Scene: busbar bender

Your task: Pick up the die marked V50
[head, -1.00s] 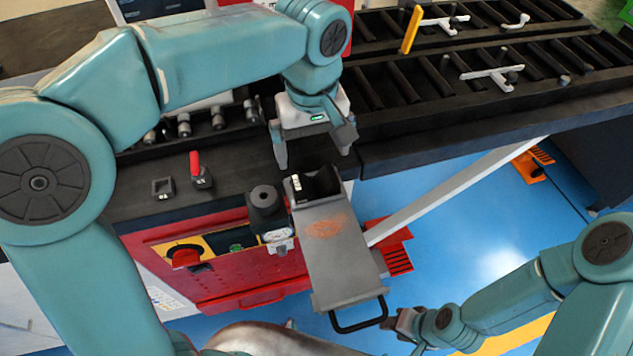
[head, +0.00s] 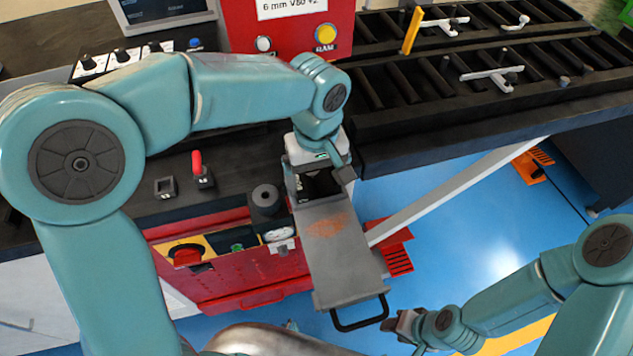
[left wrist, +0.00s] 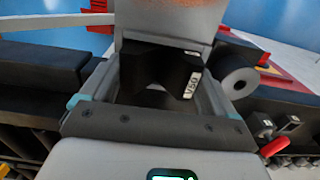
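The die is a dark V-notched block (left wrist: 160,68) with a white label, seen between my left gripper's fingers in the left wrist view. In the head view the die (head: 318,186) is mostly hidden under my left gripper (head: 320,180). That gripper points down, its fingers apart on either side of the die; contact is not clear. It also shows in the left wrist view (left wrist: 157,78). My right gripper (head: 402,322) is at the lower right, away from the die; its fingers are unclear.
The die sits at the back end of a grey slide plate (head: 338,250) with a rust patch and black handle. A black round-topped part (head: 265,198) stands close left. A red-handled item (head: 201,172) and small square block (head: 165,187) lie farther left. Roller tracks (head: 440,90) fill the upper right.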

